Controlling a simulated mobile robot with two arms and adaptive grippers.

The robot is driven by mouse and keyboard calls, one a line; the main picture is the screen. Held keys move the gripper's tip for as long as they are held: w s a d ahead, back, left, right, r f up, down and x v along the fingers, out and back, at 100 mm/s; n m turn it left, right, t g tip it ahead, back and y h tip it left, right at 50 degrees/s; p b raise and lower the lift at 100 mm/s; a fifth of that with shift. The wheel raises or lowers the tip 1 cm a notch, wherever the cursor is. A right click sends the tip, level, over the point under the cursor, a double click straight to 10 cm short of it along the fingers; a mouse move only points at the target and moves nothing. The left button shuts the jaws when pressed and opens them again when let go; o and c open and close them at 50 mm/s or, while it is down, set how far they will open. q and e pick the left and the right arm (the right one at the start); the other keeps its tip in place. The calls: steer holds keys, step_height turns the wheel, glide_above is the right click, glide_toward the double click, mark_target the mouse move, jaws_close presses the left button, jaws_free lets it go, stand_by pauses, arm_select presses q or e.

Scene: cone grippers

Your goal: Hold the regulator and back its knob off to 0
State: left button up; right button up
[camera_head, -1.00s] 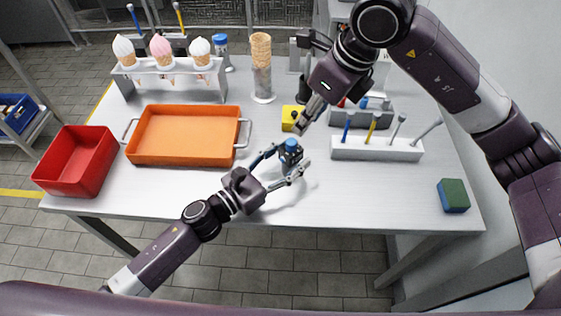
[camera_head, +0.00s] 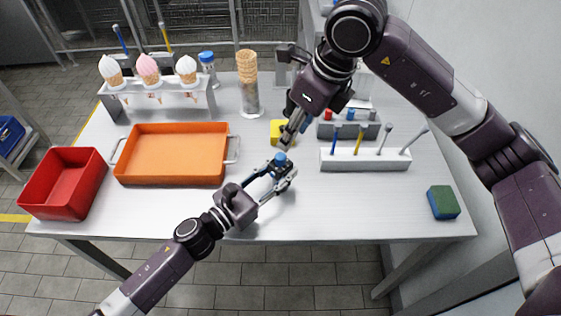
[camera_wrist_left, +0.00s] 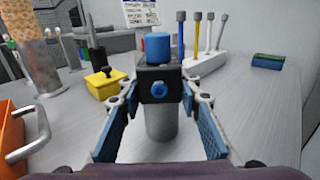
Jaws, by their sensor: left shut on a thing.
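The regulator is a dark block (camera_wrist_left: 158,84) with a blue knob (camera_wrist_left: 157,47) on top and a grey cylinder (camera_wrist_left: 162,122) below. It is upright near the front middle of the table; its blue knob (camera_head: 280,158) shows in the head view. My left gripper (camera_head: 282,170) is shut on the regulator, with blue-padded fingers on either side of it in the left wrist view. My right gripper (camera_head: 290,133) points down just above and behind the knob, apart from it. Its fingers look close together, but their gap is unclear.
A yellow block with a black knob (camera_wrist_left: 105,82) stands behind the regulator. A white rack of tools (camera_head: 365,160) is to the right, an orange tray (camera_head: 172,155) and red bin (camera_head: 62,183) to the left. A green-blue sponge (camera_head: 443,203) lies at the far right. The front right table is clear.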

mark_target(280, 155)
steer(key=shift+w+a+r+m+g+h, duration=0.8)
steer(key=shift+w+a+r+g+h, duration=0.35)
steer(key=shift+a+h, duration=0.35)
step_height(280, 155, down, 12)
steer(key=shift+r, duration=0.15)
steer(key=shift+c, duration=0.7)
jaws_close()
